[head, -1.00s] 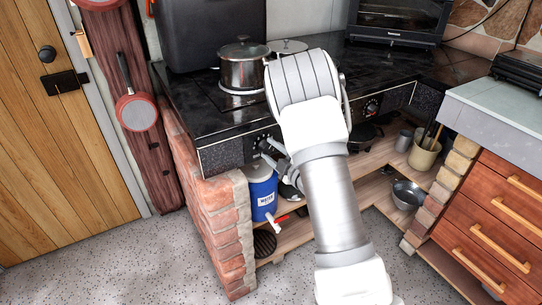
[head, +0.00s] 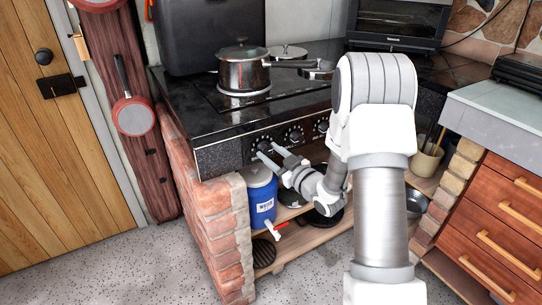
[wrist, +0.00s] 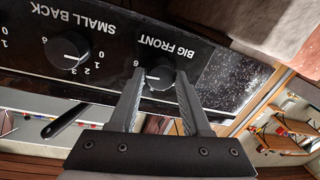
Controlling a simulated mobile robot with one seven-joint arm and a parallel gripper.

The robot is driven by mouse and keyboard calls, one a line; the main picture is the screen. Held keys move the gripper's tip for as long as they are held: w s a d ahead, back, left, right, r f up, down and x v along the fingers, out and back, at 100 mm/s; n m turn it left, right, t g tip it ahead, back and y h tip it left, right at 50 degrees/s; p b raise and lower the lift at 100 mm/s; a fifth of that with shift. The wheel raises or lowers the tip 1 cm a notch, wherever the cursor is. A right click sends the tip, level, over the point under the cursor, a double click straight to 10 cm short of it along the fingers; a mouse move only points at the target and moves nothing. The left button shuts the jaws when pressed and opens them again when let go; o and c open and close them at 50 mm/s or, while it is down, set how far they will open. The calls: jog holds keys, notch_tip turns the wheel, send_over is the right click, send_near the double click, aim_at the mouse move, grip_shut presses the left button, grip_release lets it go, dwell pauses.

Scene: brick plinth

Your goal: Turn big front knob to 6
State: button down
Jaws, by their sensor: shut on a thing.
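The big front knob (wrist: 160,77) is a round black knob on the stove's dark front panel, under the label BIG FRONT, which appears upside down in the wrist view. A light mark shows on its left side, and a 6 is printed just left of it; the exact setting is hard to read. My gripper (wrist: 160,88) has one finger on each side of the knob and is shut on it. In the head view my gripper (head: 269,153) is at the panel's left end, its fingers partly covering that knob.
The small back knob (wrist: 67,50) is beside it on the panel. A steel pot (head: 244,72) stands on the stove above. A blue container (head: 261,196) stands on the shelf below, close to my gripper. A brick wall (head: 208,215) borders the left.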

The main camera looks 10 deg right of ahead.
jog(key=shift+m, duration=0.5)
jog(key=shift+c, duration=1.8)
grip_release()
jog(key=shift+s, duration=0.1)
jog(key=p+v, duration=0.2)
jog(key=v, duration=1.5)
jog(key=shift+s+d, duration=0.1)
